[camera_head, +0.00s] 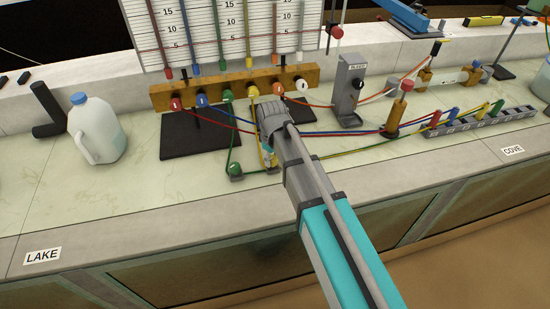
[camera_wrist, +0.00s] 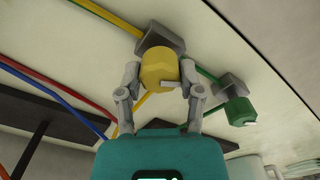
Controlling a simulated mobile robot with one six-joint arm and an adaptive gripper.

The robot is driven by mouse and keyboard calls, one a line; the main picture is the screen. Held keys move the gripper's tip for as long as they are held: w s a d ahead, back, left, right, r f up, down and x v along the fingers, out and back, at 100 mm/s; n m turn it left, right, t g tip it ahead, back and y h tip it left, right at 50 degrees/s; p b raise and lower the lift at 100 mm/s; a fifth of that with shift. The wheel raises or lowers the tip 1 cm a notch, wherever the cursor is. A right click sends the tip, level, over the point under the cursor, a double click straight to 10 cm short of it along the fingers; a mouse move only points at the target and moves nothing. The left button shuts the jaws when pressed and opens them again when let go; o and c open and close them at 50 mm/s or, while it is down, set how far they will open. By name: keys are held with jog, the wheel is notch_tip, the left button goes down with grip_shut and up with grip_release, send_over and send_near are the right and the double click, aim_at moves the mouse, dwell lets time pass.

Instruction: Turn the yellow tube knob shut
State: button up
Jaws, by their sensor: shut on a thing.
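In the wrist view the yellow tube knob (camera_wrist: 157,66) sits on a grey block (camera_wrist: 156,36), with a pale bar-shaped mark across its face pointing right and slightly down. My gripper (camera_wrist: 160,75) has one finger on each side of the knob and is shut on it. In the head view my gripper (camera_head: 268,143) reaches down at the bench front and mostly hides the knob. A yellow tube (camera_wrist: 112,18) runs to the grey block.
A green knob (camera_wrist: 238,111) stands close to the right in the wrist view; it also shows in the head view (camera_head: 235,169). Red and blue tubes (camera_wrist: 42,84) pass at the left. A white jug (camera_head: 97,130) stands on the left of the bench. A manometer board stands behind.

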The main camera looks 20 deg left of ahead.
jog(key=shift+w+d+n, duration=0.1)
jog(key=shift+d+n, duration=0.05)
jog(key=shift+n, duration=0.45)
jog(key=o, duration=1)
jog(key=shift+o, duration=0.6)
jog(key=shift+r, duration=0.1)
